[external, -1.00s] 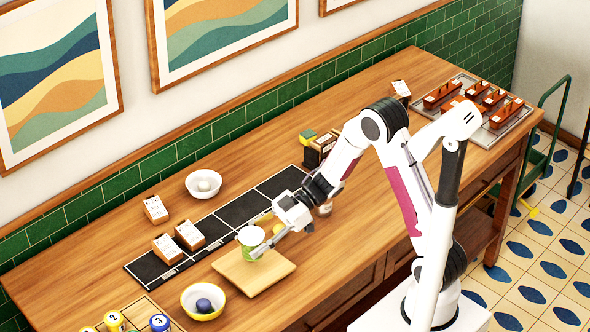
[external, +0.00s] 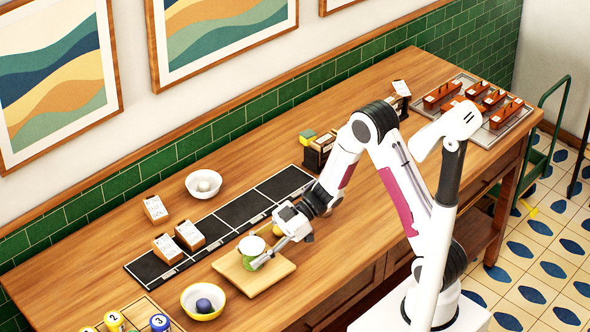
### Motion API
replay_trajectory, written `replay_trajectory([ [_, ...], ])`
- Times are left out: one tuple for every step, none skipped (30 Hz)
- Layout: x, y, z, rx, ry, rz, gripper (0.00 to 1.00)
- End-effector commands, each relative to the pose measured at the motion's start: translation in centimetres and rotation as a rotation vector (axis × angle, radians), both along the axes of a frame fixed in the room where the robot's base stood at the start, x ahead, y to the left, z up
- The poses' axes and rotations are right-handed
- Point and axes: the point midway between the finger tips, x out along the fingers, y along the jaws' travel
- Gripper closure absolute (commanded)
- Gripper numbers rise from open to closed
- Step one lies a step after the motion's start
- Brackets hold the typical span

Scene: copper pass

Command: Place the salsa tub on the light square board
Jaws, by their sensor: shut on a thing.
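The salsa tub (external: 251,246), green with a white lid, is at the light square board (external: 265,279), over its back-left part. It looks upright and at or very close to the board's surface; I cannot tell whether it touches. My gripper (external: 257,261) is shut on the tub, reaching in from the right with its fingers low on the tub's side. The front and left parts of the board are bare.
A yellow-rimmed bowl (external: 203,301) with a dark ball stands left of the board. A dark segmented strip (external: 243,208) runs behind it, with small labelled boxes (external: 189,235) at its left. A white bowl (external: 203,184) stands behind the strip. Clear tabletop lies to the right.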

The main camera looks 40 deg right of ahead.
Motion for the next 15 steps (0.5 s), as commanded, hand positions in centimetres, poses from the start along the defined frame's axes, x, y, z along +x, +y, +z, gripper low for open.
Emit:
replay_trajectory([
  [0.01,0.01,0.06,0.001,-0.001,0.000,0.86],
  [0.01,0.01,0.06,0.001,-0.001,0.000,0.86],
  [0.01,0.01,0.06,0.001,-0.001,0.000,0.86],
  [0.01,0.00,0.04,0.001,-0.001,0.000,0.86],
  [0.01,0.01,0.01,0.001,0.000,0.000,0.86],
  [0.01,0.01,-0.07,0.001,0.000,0.000,0.86],
  [0.01,0.01,-0.13,0.001,0.000,0.000,0.86],
  [0.01,0.01,-0.20,0.001,0.001,0.000,0.86],
  [0.02,0.00,-0.27,0.001,0.001,0.000,0.86],
  [0.01,0.00,-0.28,0.000,0.001,0.000,0.51],
  [0.01,0.00,-0.27,0.000,0.000,0.000,0.43],
  [0.01,0.00,-0.26,0.000,0.000,0.000,0.42],
  [0.01,0.00,-0.26,0.000,0.000,0.000,0.42],
  [0.01,0.00,-0.26,0.000,0.000,0.000,0.42],
  [0.01,0.00,-0.26,0.000,0.000,0.000,0.42],
])
